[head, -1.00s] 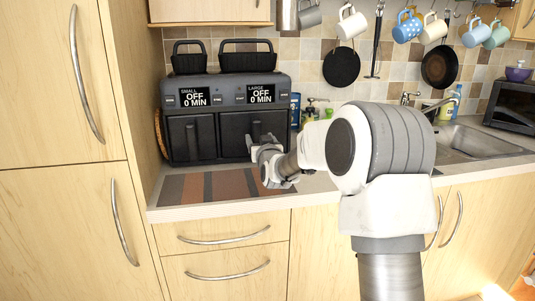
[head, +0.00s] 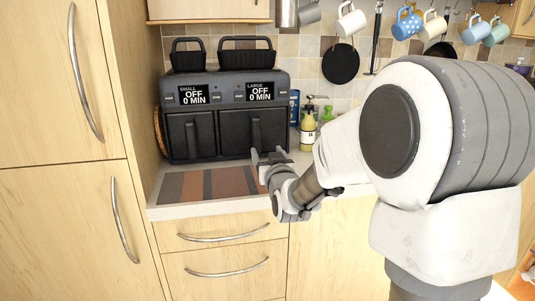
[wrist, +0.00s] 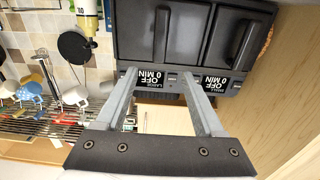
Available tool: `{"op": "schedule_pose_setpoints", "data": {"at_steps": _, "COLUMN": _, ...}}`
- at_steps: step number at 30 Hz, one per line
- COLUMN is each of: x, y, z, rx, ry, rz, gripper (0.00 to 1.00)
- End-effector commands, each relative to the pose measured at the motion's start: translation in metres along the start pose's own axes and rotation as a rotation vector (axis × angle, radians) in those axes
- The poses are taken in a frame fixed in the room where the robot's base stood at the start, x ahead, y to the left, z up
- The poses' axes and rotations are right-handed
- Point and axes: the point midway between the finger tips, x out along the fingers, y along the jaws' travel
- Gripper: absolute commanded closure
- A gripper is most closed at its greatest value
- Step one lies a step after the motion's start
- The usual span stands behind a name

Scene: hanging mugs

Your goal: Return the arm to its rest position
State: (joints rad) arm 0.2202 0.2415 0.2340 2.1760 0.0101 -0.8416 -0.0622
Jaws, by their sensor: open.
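My gripper (head: 268,157) is in front of the black double-drawer air fryer (head: 228,110), over the counter near its front edge in the head view. Its two fingers are apart with nothing between them in the wrist view (wrist: 160,75). The air fryer fills the upper right of the wrist view (wrist: 185,35), which looks upside down. Both its drawers look closed, and its displays read OFF 0 MIN. My arm's large white and grey links cover the right side of the head view and hide the sink area.
A striped mat (head: 210,185) lies on the counter before the air fryer. Mugs, including a white one (head: 350,22) and a blue dotted one (head: 406,25), hang at the upper right. A yellow bottle (head: 307,130) stands right of the air fryer. A tall cabinet (head: 60,200) borders the left.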

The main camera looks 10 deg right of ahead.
Motion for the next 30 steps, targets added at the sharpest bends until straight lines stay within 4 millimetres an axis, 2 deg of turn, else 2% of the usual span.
{"op": "schedule_pose_setpoints", "data": {"at_steps": 8, "x": -0.004, "y": -0.002, "z": -0.002, "rx": -0.005, "ry": -0.018, "rz": -0.003, "gripper": 0.3}}
{"op": "schedule_pose_setpoints", "data": {"at_steps": 11, "x": -0.016, "y": -0.005, "z": -0.005, "rx": -0.017, "ry": -0.076, "rz": -0.01, "gripper": 0.3}}
{"op": "schedule_pose_setpoints", "data": {"at_steps": 14, "x": -0.038, "y": -0.008, "z": -0.006, "rx": -0.034, "ry": -0.174, "rz": -0.014, "gripper": 0.3}}
{"op": "schedule_pose_setpoints", "data": {"at_steps": 17, "x": -0.069, "y": -0.01, "z": -0.006, "rx": -0.048, "ry": -0.288, "rz": -0.014, "gripper": 0.3}}
{"op": "schedule_pose_setpoints", "data": {"at_steps": 23, "x": -0.143, "y": -0.009, "z": 0.003, "rx": -0.057, "ry": -0.518, "rz": -0.005, "gripper": 0.3}}
{"op": "schedule_pose_setpoints", "data": {"at_steps": 30, "x": -0.247, "y": -0.005, "z": 0.022, "rx": -0.04, "ry": -0.788, "rz": 0.007, "gripper": 0.3}}
